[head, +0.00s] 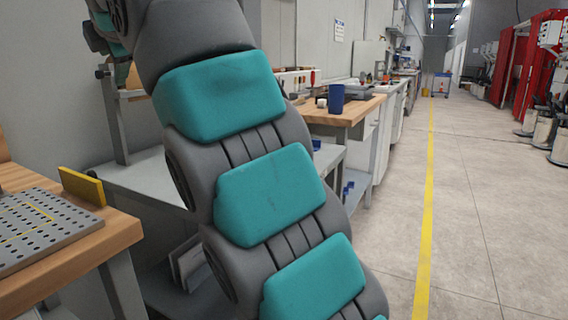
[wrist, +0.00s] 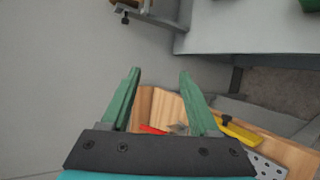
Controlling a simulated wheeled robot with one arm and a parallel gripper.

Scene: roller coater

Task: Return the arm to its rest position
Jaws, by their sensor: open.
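My gripper (wrist: 158,85) is in the wrist view with its two green fingers spread apart and nothing between the tips. Beyond and below the fingers lies a wooden bench top (wrist: 290,150). The gripper itself is not clearly visible in the head view. There my teal and grey arm rises through the middle and leans to the upper left, hiding part of the benches behind it.
A wooden bench (head: 125,232) with a perforated plate (head: 30,235) and a yellow bar (head: 82,186) stands at left. A blue cup (head: 336,98) stands on a farther bench. Red machines (head: 525,65) line the right. The floor (head: 480,210) along the yellow line is clear.

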